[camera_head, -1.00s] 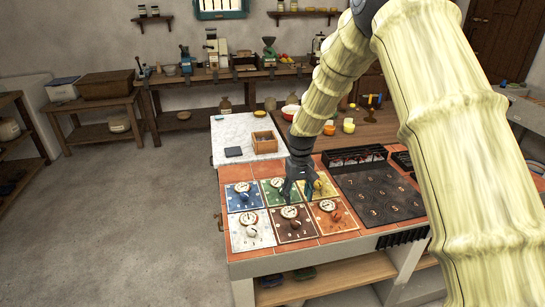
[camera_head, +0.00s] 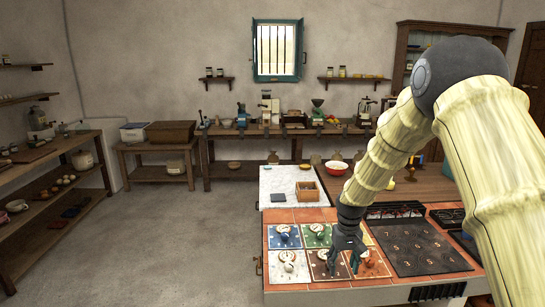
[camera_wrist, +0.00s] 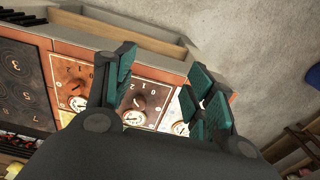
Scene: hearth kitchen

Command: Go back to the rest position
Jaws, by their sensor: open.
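My gripper (camera_head: 346,262) hangs from my pale, ribbed arm above the tiled counter (camera_head: 300,216). Its fingers are apart and nothing is between them. In the head view it overlaps the brown dial panel (camera_head: 320,268) and the orange dial panel (camera_head: 368,262). In the wrist view the two green-padded jaws (camera_wrist: 160,85) stand apart, with the dial panels showing between and beyond them. A gap shows between the fingers and the panels, but its size is hard to tell.
A black numbered panel (camera_head: 420,252) lies to the right. A white marble slab (camera_head: 284,184) bears an open wooden box (camera_head: 308,190). Open floor (camera_head: 165,240) lies to the left.

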